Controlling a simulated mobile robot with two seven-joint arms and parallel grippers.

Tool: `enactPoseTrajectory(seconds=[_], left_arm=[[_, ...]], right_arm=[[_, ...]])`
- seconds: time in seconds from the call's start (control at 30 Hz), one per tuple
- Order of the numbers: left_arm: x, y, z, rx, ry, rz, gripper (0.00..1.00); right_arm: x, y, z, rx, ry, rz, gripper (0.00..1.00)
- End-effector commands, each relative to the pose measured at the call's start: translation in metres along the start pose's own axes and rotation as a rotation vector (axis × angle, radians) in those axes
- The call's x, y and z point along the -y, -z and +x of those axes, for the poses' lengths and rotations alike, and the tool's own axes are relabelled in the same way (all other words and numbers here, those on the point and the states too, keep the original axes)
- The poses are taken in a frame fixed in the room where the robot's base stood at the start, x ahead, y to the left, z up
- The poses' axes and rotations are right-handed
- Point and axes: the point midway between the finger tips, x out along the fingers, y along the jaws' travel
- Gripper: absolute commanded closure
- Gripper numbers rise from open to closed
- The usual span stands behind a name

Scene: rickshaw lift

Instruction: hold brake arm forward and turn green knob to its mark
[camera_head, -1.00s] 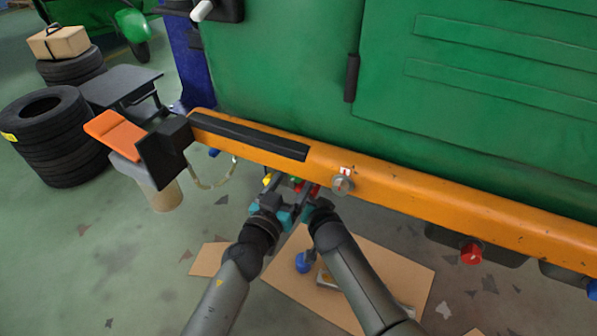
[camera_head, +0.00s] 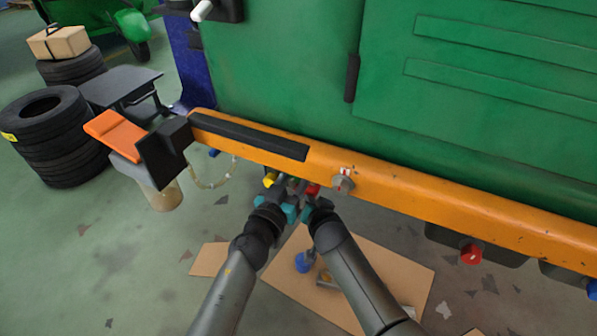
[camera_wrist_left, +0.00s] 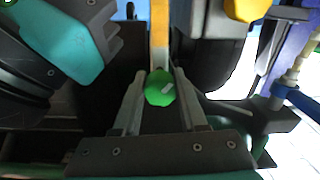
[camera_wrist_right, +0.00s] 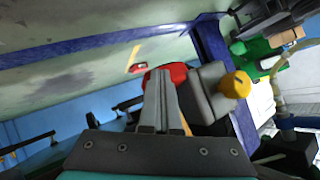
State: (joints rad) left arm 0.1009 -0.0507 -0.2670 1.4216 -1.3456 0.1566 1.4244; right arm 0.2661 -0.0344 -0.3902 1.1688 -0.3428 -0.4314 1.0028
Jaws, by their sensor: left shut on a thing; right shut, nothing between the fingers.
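The green knob (camera_wrist_left: 160,88) shows in the left wrist view with a short white line on its face. My left gripper (camera_wrist_left: 158,100) is shut on it, one finger on each side. In the head view my left gripper (camera_head: 288,190) works under the orange beam and hides the knob. My right gripper (camera_head: 309,193) is close beside it on the right. In the right wrist view its fingers (camera_wrist_right: 160,92) are together and empty, in front of a red knob (camera_wrist_right: 170,74). I cannot tell the brake arm apart for sure.
A yellow knob (camera_head: 270,180) sits just left of the grippers. The orange beam (camera_head: 400,190) runs above them, with a grey round fitting (camera_head: 343,184) at right. A cardboard sheet (camera_head: 400,285) with tools lies below. Tyres (camera_head: 58,140) stand at left.

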Motion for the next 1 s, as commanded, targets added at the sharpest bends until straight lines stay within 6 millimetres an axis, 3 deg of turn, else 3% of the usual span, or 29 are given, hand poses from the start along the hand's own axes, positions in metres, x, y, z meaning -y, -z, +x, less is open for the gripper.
enactPoseTrajectory(seconds=[0.23, 0.67, 1.0], left_arm=[[0.0002, -0.0002, -0.0002, 0.000, 0.000, 0.000, 1.00], [0.0002, -0.0004, -0.0003, 0.000, 0.000, 0.046, 1.00], [0.0007, -0.0009, -0.0005, -0.005, -0.001, 0.279, 1.00]], right_arm=[[0.0001, 0.0030, 0.0002, -0.005, 0.001, -0.001, 1.00], [0.0001, 0.0029, 0.0002, -0.005, 0.001, -0.001, 1.00], [0.0000, 0.0028, 0.0002, -0.005, 0.001, -0.001, 1.00]])
